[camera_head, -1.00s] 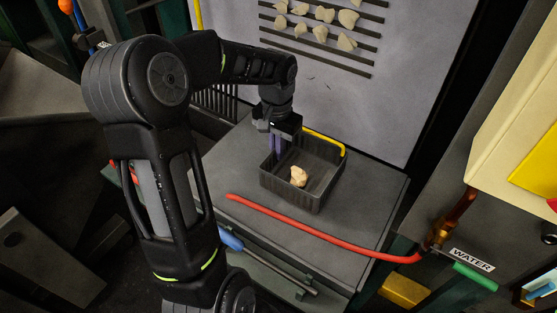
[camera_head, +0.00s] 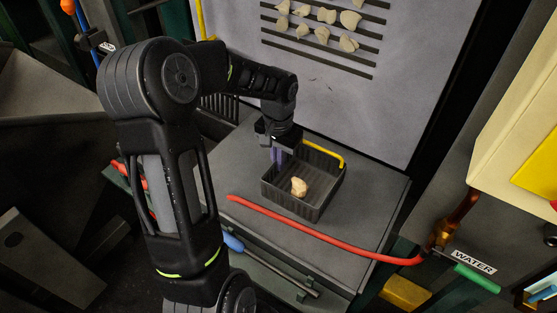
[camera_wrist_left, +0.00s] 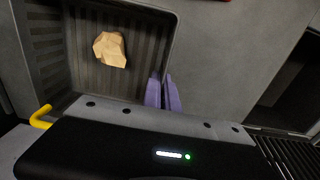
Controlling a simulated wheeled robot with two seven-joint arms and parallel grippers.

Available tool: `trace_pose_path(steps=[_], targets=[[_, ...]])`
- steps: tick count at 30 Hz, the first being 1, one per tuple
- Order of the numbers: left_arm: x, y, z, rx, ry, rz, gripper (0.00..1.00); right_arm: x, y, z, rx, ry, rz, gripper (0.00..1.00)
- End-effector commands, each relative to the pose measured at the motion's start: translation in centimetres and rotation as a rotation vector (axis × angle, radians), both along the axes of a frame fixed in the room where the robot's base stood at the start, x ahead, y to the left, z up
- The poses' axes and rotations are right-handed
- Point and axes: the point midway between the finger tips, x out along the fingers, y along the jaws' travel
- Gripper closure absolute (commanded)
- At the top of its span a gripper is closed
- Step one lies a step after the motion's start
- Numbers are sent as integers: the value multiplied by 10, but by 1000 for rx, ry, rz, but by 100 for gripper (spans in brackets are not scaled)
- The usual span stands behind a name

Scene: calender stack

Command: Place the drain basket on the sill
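The drain basket (camera_head: 318,200) is a dark grey, open-topped ribbed box with a yellow handle (camera_head: 325,153) and a beige stone (camera_head: 299,187) inside. It is over the grey sill (camera_head: 372,205) below the pale panel, level and either touching it or just above; I cannot tell which. My left gripper (camera_head: 277,156) is shut on the basket's left wall, its purple fingers straddling the rim. The fingers (camera_wrist_left: 163,93) also show close together at the basket wall (camera_wrist_left: 172,30) in the wrist view. My right gripper is not in view.
A red hose (camera_head: 320,233) crosses the sill in front of the basket to a copper fitting (camera_head: 440,237). The panel behind has slots with several pale stones (camera_head: 327,15). A blue-handled tool (camera_head: 233,242) lies below the sill's front. The sill right of the basket is clear.

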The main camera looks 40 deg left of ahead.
Motion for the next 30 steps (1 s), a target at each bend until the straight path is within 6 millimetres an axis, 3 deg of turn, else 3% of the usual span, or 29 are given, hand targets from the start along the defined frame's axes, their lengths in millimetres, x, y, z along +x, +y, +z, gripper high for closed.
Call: trace_pose_path(steps=[8, 20, 26, 30], targets=[[0, 0, 0, 0, 0, 0, 76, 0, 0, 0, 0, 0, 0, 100], [0, 0, 7, 0, -1, 0, 76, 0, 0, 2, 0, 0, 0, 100], [1, 0, 35, 0, -4, -1, 76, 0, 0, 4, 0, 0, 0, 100], [1, 0, 65, 2, -5, 0, 76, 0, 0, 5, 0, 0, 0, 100]])
